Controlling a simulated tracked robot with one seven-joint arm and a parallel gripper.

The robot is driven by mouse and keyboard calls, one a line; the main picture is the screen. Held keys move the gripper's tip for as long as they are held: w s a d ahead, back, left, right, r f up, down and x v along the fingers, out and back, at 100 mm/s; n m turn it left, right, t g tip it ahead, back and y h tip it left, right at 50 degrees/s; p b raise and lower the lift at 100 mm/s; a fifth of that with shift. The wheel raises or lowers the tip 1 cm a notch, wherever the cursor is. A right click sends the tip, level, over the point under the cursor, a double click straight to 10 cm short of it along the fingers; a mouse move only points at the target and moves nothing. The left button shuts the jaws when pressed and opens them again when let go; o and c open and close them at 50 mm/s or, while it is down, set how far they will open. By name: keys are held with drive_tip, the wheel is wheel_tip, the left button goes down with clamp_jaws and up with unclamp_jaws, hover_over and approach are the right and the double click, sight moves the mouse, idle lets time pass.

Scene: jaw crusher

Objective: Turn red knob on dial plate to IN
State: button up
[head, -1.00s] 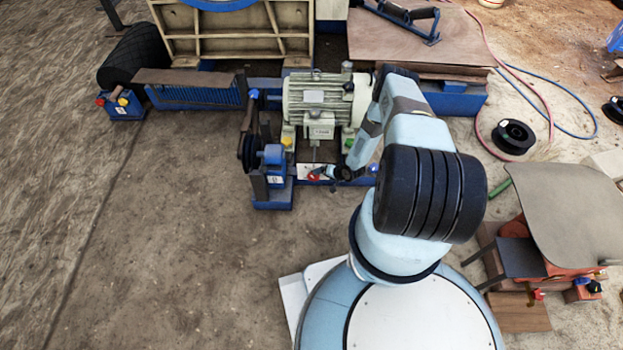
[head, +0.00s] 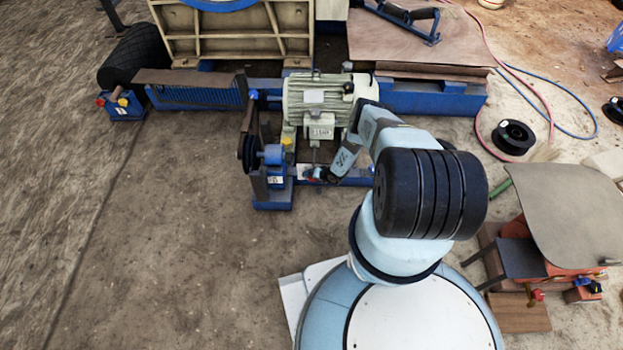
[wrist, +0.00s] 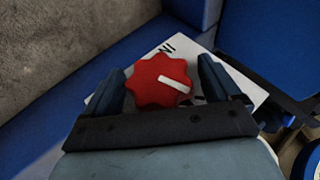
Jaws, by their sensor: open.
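The red knob (wrist: 157,82) shows in the wrist view as a scalloped disc with a white pointer line. The line slants to the right and slightly down. The knob sits on a white dial plate (wrist: 245,82), where dark lettering shows beyond the knob; I cannot read it fully. My gripper (wrist: 160,85) is open, with one finger on each side of the knob. A small gap shows between the knob and the right finger; the left finger is very close to it. In the head view my gripper (head: 322,176) is low at the blue frame and mostly hides the knob.
A motor (head: 322,100) stands just behind the dial plate. A blue pulley stand (head: 272,180) is close to its left. Blue frame beams (wrist: 90,85) surround the plate in the wrist view. Bare ground lies in front and to the left.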

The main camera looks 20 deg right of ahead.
drive_tip(key=shift+c, duration=0.4)
drive_tip(key=c, duration=0.9)
drive_tip(key=shift+o, duration=0.6)
drive_tip(key=shift+a, duration=0.45)
drive_tip(key=shift+d, duration=0.15)
drive_tip(key=shift+c, duration=0.5)
drive_tip(key=shift+d, duration=0.1)
